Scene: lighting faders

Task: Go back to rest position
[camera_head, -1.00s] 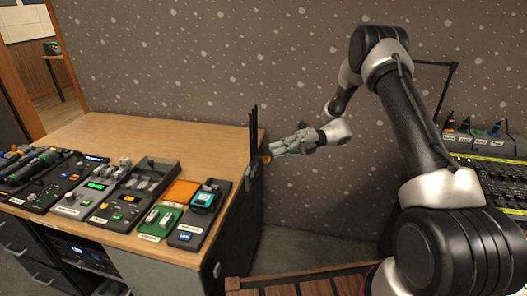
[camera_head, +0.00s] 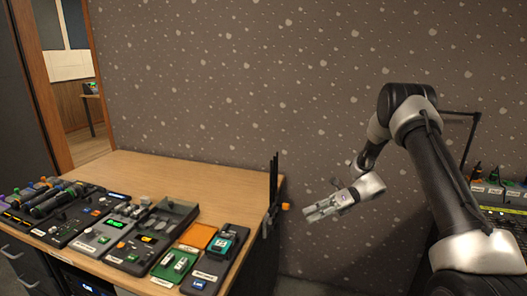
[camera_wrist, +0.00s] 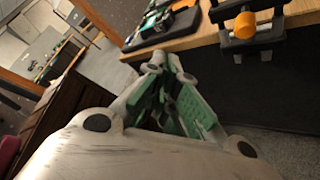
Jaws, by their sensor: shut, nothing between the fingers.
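My gripper (camera_head: 322,211) hangs in the air to the right of the wooden desk, in front of the speckled wall. Its fingers point left and slightly down, and it is shut with nothing in it. In the wrist view my gripper (camera_wrist: 172,62) shows grey fingers with green inner pads, closed together at the tips. It is apart from the desk and touches nothing that I can see.
The desk (camera_head: 150,168) carries a row of small electronic devices along its front. Black upright rods and an orange knob (camera_wrist: 244,25) sit at its right edge, near my gripper. A console with faders (camera_head: 500,215) stands at the far right, behind my arm. The wall behind is bare.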

